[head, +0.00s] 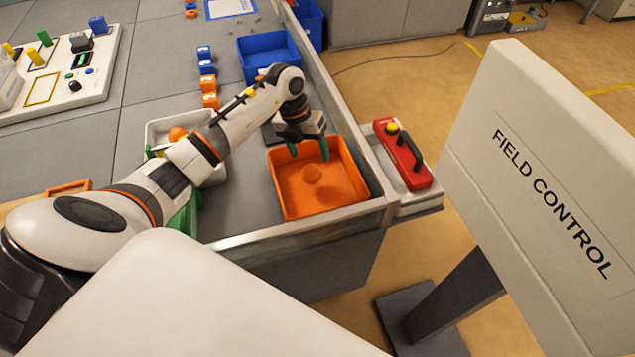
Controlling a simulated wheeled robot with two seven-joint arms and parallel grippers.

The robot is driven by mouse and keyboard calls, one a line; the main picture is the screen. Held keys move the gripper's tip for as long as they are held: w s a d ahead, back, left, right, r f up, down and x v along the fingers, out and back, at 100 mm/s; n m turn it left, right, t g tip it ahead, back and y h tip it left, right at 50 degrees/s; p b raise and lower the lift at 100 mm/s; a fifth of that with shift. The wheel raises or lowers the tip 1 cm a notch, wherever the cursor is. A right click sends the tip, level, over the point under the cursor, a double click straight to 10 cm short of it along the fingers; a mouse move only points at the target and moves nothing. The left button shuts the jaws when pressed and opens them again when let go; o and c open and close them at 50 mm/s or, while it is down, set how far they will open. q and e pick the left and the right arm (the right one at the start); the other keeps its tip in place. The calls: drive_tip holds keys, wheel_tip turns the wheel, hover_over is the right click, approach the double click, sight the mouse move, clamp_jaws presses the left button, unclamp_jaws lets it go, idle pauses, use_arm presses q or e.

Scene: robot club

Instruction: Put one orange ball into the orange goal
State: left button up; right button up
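The orange goal (340,199) is an open square tray at the table's right front corner. One orange ball (312,173) lies inside it, near the middle of its floor. My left gripper (309,150) is over the far part of the goal, its two green-tipped fingers spread apart with nothing between them. The ball lies just in front of the fingers in the picture, apart from them. Another orange ball (177,134) shows in a white bin (160,128), partly hidden by my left arm. My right gripper is not in view.
A blue tray (270,62) stands behind the goal, inside the raised table edge. Orange and blue numbered blocks (208,84) stand in a row left of it. A red box with a yellow button (400,155) sits outside the edge. A FIELD CONTROL panel (545,170) stands at right.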

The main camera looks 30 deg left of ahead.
use_arm(q)
drive_tip(key=shift+o, duration=0.4)
drive_tip(key=shift+r, duration=0.1)
drive_tip(key=v, duration=1.1)
drive_tip(key=shift+r, duration=0.4)
drive_tip(key=shift+a+f, duration=0.1)
